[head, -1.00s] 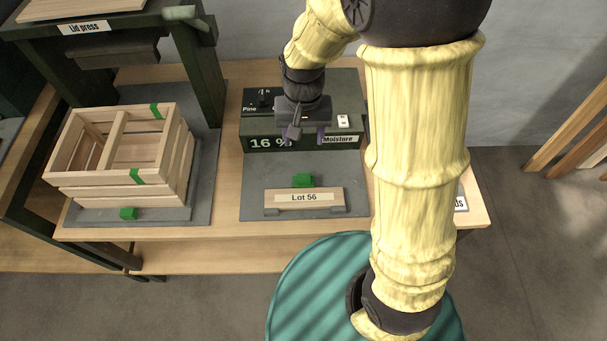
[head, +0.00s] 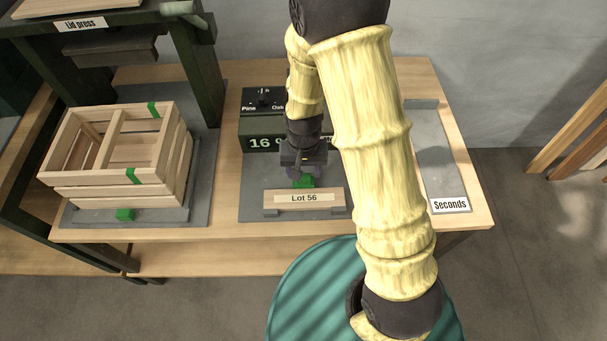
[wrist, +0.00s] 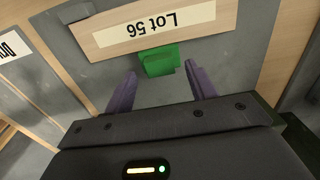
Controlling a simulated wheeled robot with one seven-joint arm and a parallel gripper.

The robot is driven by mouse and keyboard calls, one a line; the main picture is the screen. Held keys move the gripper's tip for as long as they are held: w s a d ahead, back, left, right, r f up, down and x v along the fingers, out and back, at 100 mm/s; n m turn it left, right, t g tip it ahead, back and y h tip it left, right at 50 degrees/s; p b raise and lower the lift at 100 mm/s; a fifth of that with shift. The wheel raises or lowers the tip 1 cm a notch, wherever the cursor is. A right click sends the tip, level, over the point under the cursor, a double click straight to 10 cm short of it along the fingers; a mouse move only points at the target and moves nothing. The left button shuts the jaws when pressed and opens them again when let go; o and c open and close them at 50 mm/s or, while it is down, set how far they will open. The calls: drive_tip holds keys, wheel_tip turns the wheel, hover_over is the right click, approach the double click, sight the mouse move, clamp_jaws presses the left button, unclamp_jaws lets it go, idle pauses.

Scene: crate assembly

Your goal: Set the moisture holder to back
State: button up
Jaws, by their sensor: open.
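The moisture meter (head: 262,128) is a dark green box at the middle back of the bench, with a "16" display and a Pine/Oak selector (head: 264,98). My arm hides its right part. In front of it, a pale wooden piece labelled "Lot 56" (head: 304,199) lies on a grey plate. A green block (head: 303,182) is at its back edge; the wrist view shows the block (wrist: 158,61) too. My gripper (head: 303,174) is open just behind the block. In the wrist view its purple fingers (wrist: 160,72) are spread to either side of the block, apart from it.
A slatted wooden crate (head: 120,185) with green marks stands at left on a grey plate, under the lid press (head: 105,48). A grey "Seconds" tray (head: 437,150) at right looks empty. Bare bench lies between the stations.

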drive_tip(key=shift+f, duration=1.25)
clamp_jaws()
drive_tip(key=shift+w+d+r+p, duration=0.1)
drive_tip(key=shift+w+p, duration=0.3)
drive_tip(key=shift+w, duration=1.15)
drive_tip(key=shift+w+r+p, duration=0.1)
drive_tip(key=shift+w+p, duration=0.25)
drive_tip(key=shift+w, duration=1.2)
drive_tip(key=shift+c, duration=0.7)
unclamp_jaws()
drive_tip(key=shift+w+f, duration=0.1)
drive_tip(key=shift+o, duration=0.7)
